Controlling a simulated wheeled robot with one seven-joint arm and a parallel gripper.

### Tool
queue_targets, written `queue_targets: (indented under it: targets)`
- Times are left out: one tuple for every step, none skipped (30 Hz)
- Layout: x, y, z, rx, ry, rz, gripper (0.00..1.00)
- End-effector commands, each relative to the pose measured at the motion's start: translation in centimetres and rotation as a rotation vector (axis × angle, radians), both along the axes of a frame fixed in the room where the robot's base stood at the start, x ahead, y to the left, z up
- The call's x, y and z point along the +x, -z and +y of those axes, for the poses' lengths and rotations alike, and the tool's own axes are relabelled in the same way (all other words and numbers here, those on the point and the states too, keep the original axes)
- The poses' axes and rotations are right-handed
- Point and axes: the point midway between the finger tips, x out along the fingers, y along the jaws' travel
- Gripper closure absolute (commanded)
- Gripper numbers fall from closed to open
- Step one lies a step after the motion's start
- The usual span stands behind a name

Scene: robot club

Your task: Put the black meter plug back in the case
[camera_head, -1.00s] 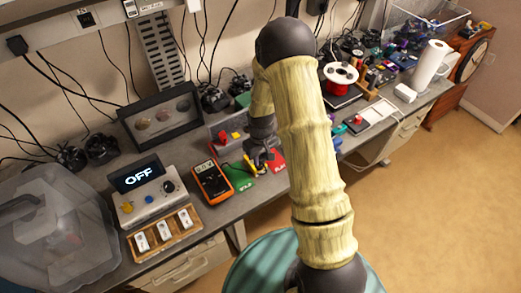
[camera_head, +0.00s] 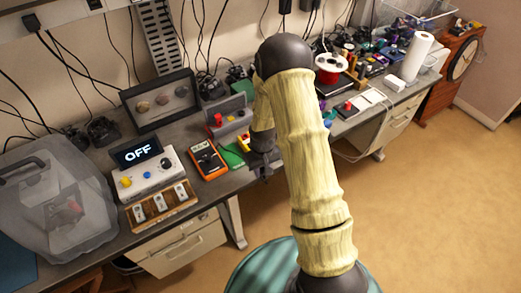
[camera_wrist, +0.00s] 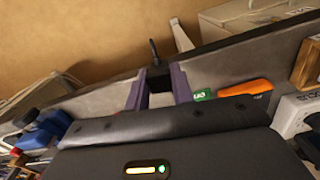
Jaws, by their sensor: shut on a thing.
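My gripper (camera_head: 262,173) is low over the bench's front edge, right of the orange meter (camera_head: 208,160), partly behind my arm. In the wrist view my gripper's two fingers (camera_wrist: 158,88) are shut on a small black plug (camera_wrist: 157,74). A thin black stem or lead (camera_wrist: 153,50) sticks out from the plug. The orange meter also shows in the wrist view (camera_wrist: 246,88), beside a green piece. A clear plastic case with a handle (camera_head: 35,225) stands at the bench's left end; I cannot tell whether it is the task's case.
A grey box reading OFF (camera_head: 150,175) and a wooden switch board (camera_head: 160,207) stand left of the meter. A black-framed display box (camera_head: 160,100) is behind. A grey holder (camera_head: 230,118) with red and yellow parts stands behind my gripper. Open floor lies in front.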

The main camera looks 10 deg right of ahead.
Motion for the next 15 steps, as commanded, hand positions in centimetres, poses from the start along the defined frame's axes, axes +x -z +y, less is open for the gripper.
queue_targets:
  targets:
    - [-0.1, 1.2, 0.0, 0.000, 0.018, 0.001, 0.96]
    - [-0.1, 1.6, -0.1, 0.000, 0.029, 0.000, 0.96]
    - [-0.2, 2.2, -0.1, 0.000, 0.045, 0.001, 0.96]
    - [-0.3, 2.7, -0.2, 0.000, 0.058, 0.001, 0.96]
    - [-0.4, 3.1, -0.2, 0.000, 0.069, 0.002, 0.96]
    - [-0.4, 3.9, -0.2, 0.000, 0.089, 0.002, 0.96]
    - [-0.5, 4.3, -0.2, 0.000, 0.101, 0.001, 0.96]
    - [-0.5, 4.7, -0.3, 0.000, 0.114, 0.000, 0.96]
    - [-0.6, 5.2, -0.3, 0.000, 0.127, 0.000, 0.96]
    - [-0.7, 5.9, -0.3, 0.000, 0.142, 0.002, 0.96]
    - [-0.8, 6.3, -0.3, 0.000, 0.154, 0.002, 0.96]
    - [-0.8, 6.6, -0.3, 0.000, 0.167, 0.000, 0.96]
    - [-0.8, 6.8, -0.4, 0.000, 0.175, -0.001, 0.96]
    - [-0.8, 6.9, -0.4, 0.000, 0.180, -0.001, 0.96]
    - [-0.8, 6.9, -0.3, 0.000, 0.184, -0.002, 0.96]
